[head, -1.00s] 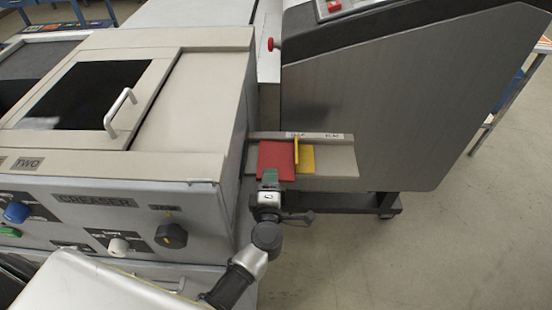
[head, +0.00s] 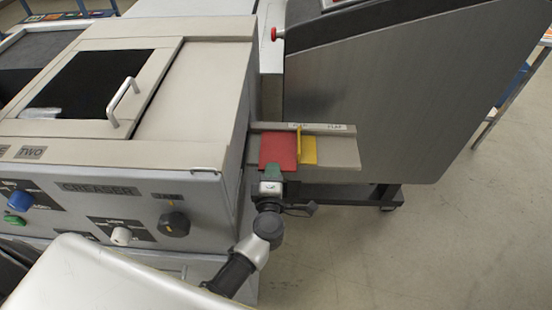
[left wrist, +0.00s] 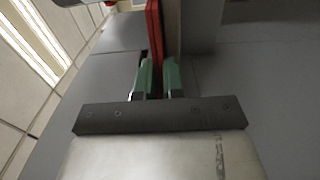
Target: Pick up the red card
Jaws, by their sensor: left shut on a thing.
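The red card (head: 279,150) lies over the left part of a small beige shelf (head: 345,153) on the side of the creaser. My left gripper (head: 272,172) is at the card's near edge, its green fingertips shut on it. In the left wrist view the red card (left wrist: 154,35) shows edge-on between the two green fingers (left wrist: 158,77), beside the shelf. I cannot tell whether the card still touches the shelf. A yellow card (head: 308,151) is on the shelf just right of the red one. My right gripper is not in view.
The creaser (head: 120,165) with its knobs and handled lid fills the left. A large grey machine panel (head: 390,95) stands behind and right of the shelf. Open floor (head: 440,235) lies to the right.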

